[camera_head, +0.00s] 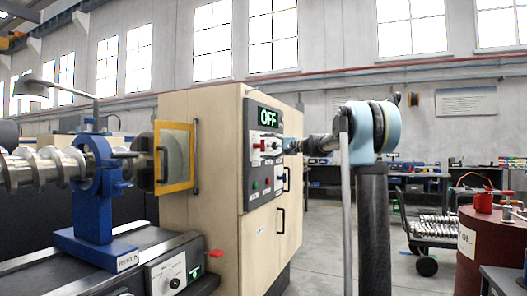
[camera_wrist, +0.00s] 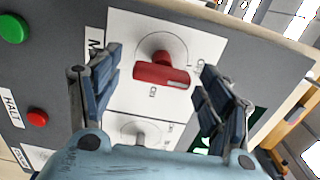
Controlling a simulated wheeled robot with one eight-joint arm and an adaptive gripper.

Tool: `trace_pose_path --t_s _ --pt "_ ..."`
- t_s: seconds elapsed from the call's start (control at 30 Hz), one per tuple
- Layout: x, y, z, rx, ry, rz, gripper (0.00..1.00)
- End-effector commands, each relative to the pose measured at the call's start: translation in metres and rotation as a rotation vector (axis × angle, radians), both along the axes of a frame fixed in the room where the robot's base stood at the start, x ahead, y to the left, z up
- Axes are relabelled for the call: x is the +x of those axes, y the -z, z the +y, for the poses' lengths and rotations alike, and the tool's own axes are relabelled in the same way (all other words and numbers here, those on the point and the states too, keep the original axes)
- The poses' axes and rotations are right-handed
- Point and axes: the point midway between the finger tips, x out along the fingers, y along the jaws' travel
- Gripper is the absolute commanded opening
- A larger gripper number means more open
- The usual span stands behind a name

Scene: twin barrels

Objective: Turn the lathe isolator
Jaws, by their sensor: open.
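The handle lies nearly crosswise in that picture. In the head view its red part (camera_head: 258,145) shows on the panel of the wooden cabinet, just left of my gripper (camera_head: 285,146). A green display (camera_head: 269,117) above it reads OFF. My gripper (camera_wrist: 161,66) is open in the wrist view, one finger on each side of the handle, with visible gaps. Whether the fingertips touch the panel I cannot tell.
A second, grey knob (camera_wrist: 140,132) sits beside the red handle. A green button (camera_wrist: 13,28) and a red button (camera_wrist: 37,117) are to the left. The cabinet has black door handles (camera_head: 281,220). A blue-stand lathe (camera_head: 95,215) is at left, a red barrel (camera_head: 480,245) at right.

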Motion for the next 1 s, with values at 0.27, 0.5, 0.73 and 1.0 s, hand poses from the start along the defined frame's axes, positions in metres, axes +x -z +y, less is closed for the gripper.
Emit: trace_pose_path --t_s 0.27,0.5,0.73,1.0 --pt "-0.018 0.001 -0.052 -0.001 0.003 0.000 0.72" --pt "-0.030 0.001 -0.085 -0.001 0.001 0.000 0.72" --pt "-0.034 0.002 -0.096 -0.001 0.000 0.000 0.72" --pt "-0.035 0.002 -0.096 -0.001 -0.001 0.000 0.72"
